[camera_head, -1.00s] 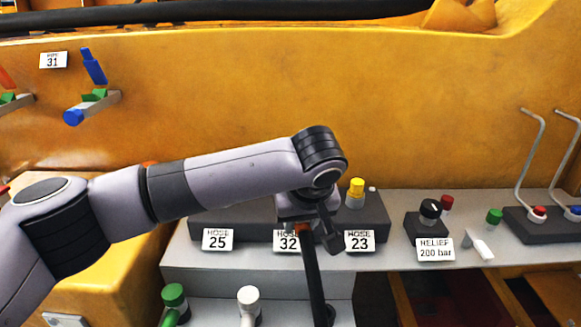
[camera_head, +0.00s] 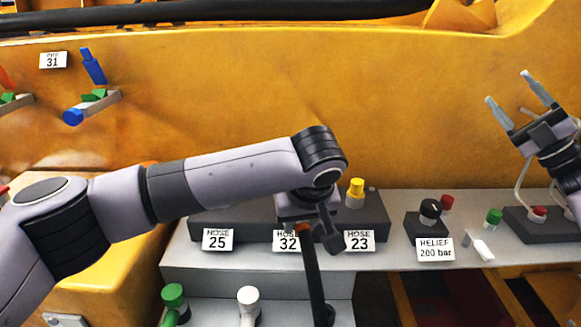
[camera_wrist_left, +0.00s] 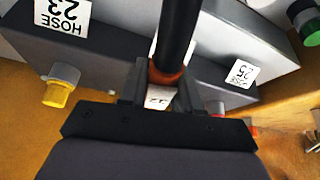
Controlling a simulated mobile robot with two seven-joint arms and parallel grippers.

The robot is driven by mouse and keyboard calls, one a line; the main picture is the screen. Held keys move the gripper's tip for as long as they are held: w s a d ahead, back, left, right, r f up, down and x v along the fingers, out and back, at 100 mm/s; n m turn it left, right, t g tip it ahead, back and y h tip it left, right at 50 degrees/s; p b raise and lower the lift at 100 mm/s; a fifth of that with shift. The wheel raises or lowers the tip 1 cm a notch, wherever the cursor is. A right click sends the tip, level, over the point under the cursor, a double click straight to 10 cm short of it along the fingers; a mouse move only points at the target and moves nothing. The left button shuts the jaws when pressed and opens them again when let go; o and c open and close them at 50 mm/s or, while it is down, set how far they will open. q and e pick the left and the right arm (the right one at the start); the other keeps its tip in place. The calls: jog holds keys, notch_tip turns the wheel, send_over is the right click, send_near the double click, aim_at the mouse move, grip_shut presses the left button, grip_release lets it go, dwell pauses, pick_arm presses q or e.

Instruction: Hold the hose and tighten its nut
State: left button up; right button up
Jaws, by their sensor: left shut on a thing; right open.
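The black hose (camera_head: 314,276) runs down in front of the dark block from my left gripper (camera_head: 308,222). In the left wrist view the hose (camera_wrist_left: 178,32) ends in a reddish-brown collar (camera_wrist_left: 163,76) between the fingers of my left gripper (camera_wrist_left: 158,88), which is shut on it. I cannot tell whether this collar is the nut. The hose's end is at the label reading HOSE 32 (camera_head: 287,242), partly hidden by the gripper. My right gripper (camera_head: 521,88) is open and empty, raised at the right in front of the yellow wall.
Labels HOSE 25 (camera_head: 217,239) and HOSE 23 (camera_head: 359,241) flank the left gripper. A yellow-capped fitting (camera_head: 356,190) stands beside it. A black relief knob (camera_head: 430,211), a green cap (camera_head: 494,216) and bent grey levers stand to the right. Green (camera_head: 174,296) and white (camera_head: 248,297) fittings are below.

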jog(key=s+a+f+n+g+h, duration=0.2)
jog(key=a+n+g+h, duration=0.7)
jog(key=a, duration=1)
jog(key=s+a+f+n+g+h, duration=0.2)
jog(key=a+n+g+h, duration=0.4)
jog(key=a+n, duration=0.95)
jog(key=w+a+f+m, duration=0.1)
jog(key=a+f, duration=0.1)
jog(key=f, duration=0.1)
jog(key=w+a+f+m, duration=0.1)
jog(key=a+f, duration=0.1)
jog(key=f, duration=0.2)
jog(key=w+a+f+m, duration=0.1)
jog(key=a+f+m, duration=0.1)
jog(key=a+f, duration=0.1)
jog(key=shift+w+f+g+y, duration=0.35)
jog(key=shift+f+g+y, duration=0.05)
jog(key=shift+f, duration=0.15)
jog(key=c, duration=1.1)
jog(key=shift+o, duration=0.2)
